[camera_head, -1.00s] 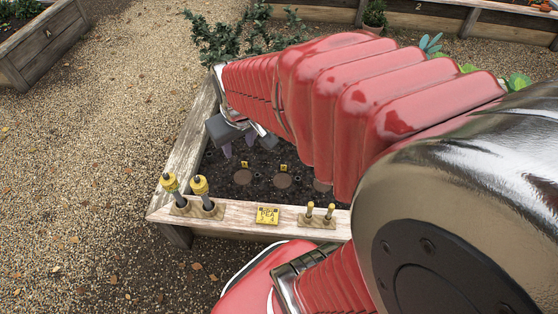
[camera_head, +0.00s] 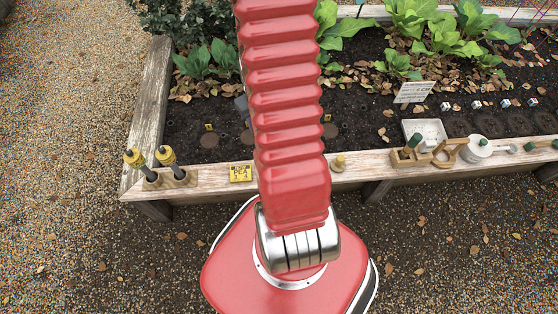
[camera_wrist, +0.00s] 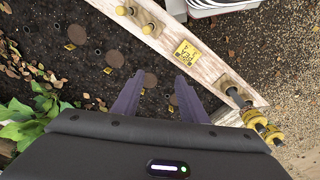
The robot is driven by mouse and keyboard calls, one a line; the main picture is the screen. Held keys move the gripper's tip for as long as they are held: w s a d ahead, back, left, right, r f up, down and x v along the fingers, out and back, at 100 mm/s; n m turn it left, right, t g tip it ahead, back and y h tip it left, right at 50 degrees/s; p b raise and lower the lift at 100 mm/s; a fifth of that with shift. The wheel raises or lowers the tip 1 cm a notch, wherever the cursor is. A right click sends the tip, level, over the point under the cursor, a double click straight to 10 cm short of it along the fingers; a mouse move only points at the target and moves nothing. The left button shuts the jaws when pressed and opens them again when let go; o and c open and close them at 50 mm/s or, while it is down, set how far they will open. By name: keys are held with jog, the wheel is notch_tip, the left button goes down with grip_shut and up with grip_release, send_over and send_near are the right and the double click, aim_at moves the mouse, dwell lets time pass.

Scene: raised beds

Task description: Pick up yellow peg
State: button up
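Two small yellow pegs stand upright in a wooden holder on the bed's rim. In the wrist view they are at the top, the nearer peg (camera_wrist: 148,28) and the farther peg (camera_wrist: 121,10). In the head view one yellow peg (camera_head: 339,160) shows just right of my arm; the other is hidden. My gripper (camera_wrist: 160,77) is open and empty, its two purple-grey fingers apart above the dark soil. The pegs lie beyond the fingertips, clear of them. In the head view my arm hides most of the gripper.
Two larger yellow-and-black tools (camera_head: 166,155) stand in a holder at the rim's left corner. A yellow sign (camera_head: 241,173) lies between them and the pegs. A white tray (camera_head: 425,131) and wooden-mounted tools (camera_head: 411,155) are farther right. Leafy plants (camera_head: 410,20) grow behind.

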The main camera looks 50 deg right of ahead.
jog(key=shift+m+g+y, duration=0.3)
jog(key=shift+m+g, duration=0.1)
jog(key=shift+m, duration=0.1)
jog(key=s+d+f, duration=0.1)
jog(key=s+f, duration=0.1)
jog(key=f, duration=0.1)
jog(key=s+d+f, duration=0.1)
jog(key=s+f, duration=0.1)
jog(key=f, duration=0.2)
jog(key=s+d+f, duration=0.1)
jog(key=s+f, duration=0.1)
jog(key=f, duration=0.1)
jog(key=shift+s+d+f, duration=0.1)
jog(key=shift+s+f, duration=0.2)
jog(key=shift+s, duration=0.1)
jog(key=shift+f, duration=4.25)
jog(key=shift+f, duration=0.15)
notch_tip(320, 180, down, 5)
jog(key=shift+w+r, duration=0.1)
jog(key=shift+w, duration=0.05)
grip_shut()
